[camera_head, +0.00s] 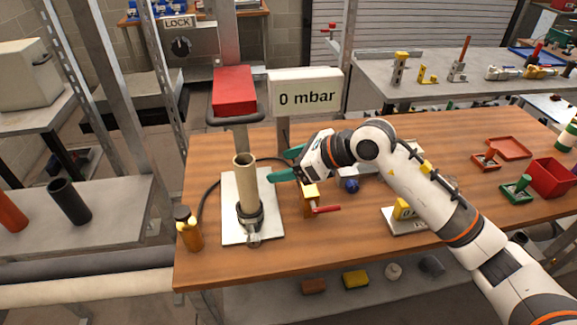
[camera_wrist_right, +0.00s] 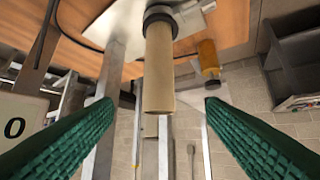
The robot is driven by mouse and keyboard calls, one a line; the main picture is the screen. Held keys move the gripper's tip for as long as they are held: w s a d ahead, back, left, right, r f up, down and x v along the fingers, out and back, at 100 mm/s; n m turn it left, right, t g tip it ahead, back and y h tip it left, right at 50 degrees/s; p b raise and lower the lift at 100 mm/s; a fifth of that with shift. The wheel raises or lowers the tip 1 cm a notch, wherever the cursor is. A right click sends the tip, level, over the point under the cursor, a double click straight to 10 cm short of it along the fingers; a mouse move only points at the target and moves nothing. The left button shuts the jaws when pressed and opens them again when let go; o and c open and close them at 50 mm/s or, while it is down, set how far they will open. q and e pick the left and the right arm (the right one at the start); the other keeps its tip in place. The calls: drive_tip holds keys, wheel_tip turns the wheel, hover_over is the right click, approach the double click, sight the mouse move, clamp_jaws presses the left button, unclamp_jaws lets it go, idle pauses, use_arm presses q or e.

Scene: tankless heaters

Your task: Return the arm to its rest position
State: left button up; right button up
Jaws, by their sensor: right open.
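My right gripper (camera_head: 278,166) has its green fingers spread open and empty, just right of an upright beige tube (camera_head: 246,190) in the head view. The arm reaches in from the lower right across the wooden bench (camera_head: 345,250). In the right wrist view the beige tube (camera_wrist_right: 159,75) shows in the gap between the two green fingers (camera_wrist_right: 158,110), apart from both. The tube stands in a dark collar on a white base plate (camera_head: 235,220). My left gripper is not in view.
A sign (camera_head: 306,98) reading "0 mbar" and a red block (camera_head: 233,88) stand behind the tube. A yellow block with a red handle (camera_head: 326,209) is close under the right arm. An amber bottle (camera_head: 190,235) stands at the bench's left edge. Red and green fixtures are at right.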

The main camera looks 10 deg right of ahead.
drive_tip(key=shift+s+d+r, duration=0.1)
drive_tip(key=shift+d+r, duration=0.05)
drive_tip(key=shift+d, duration=0.05)
idle(0.3)
